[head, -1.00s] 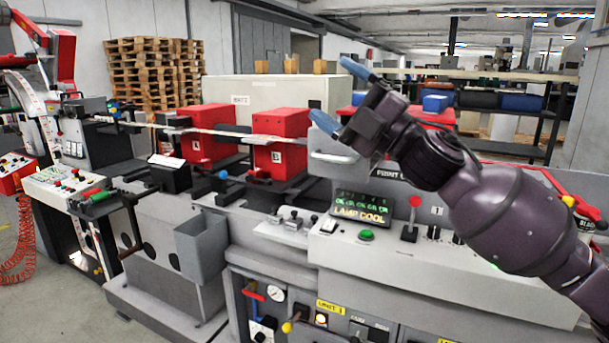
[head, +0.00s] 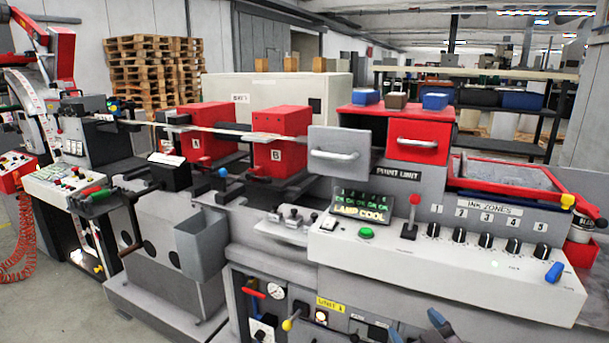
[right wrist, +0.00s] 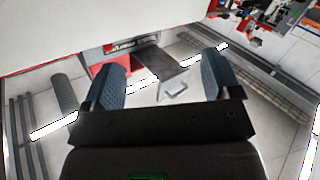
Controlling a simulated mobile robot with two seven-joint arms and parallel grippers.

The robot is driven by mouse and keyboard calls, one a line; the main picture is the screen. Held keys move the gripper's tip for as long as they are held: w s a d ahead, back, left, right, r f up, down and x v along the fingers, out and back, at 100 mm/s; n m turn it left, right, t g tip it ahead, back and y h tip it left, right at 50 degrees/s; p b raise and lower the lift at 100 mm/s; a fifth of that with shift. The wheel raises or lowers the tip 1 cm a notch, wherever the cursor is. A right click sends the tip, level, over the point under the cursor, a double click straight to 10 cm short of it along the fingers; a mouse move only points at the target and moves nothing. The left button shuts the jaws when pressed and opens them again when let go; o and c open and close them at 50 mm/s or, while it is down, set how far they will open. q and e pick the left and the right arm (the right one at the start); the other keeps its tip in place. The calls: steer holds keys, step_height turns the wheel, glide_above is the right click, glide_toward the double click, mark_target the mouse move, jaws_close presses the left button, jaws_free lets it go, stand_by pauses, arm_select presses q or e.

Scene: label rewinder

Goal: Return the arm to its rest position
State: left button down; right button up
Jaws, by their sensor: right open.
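My right gripper (head: 438,326) shows only by its blue fingertips at the bottom edge of the head view, low in front of the machine. In the right wrist view my right gripper (right wrist: 168,85) is open, its two blue pads wide apart with nothing between them. The rest of my right arm is out of the head view. My left gripper is not in view.
The label machine's control panel (head: 400,262) has a lit display (head: 361,208), a red-topped lever (head: 412,215) and a row of knobs. Red units A (head: 200,140) and B (head: 280,145) stand behind. Grey floor (head: 60,310) is clear at the lower left.

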steer(key=s+d+f+m+g+h, duration=0.2)
steer(key=s+d+f, duration=0.1)
steer(key=s+f, duration=0.7)
steer(key=s+d+f+m+g+h, duration=0.1)
steer(key=s+d+f+m+g, duration=0.2)
steer(key=s+f, duration=0.7)
steer(key=s, duration=0.2)
steer(key=shift+s+h, duration=0.4)
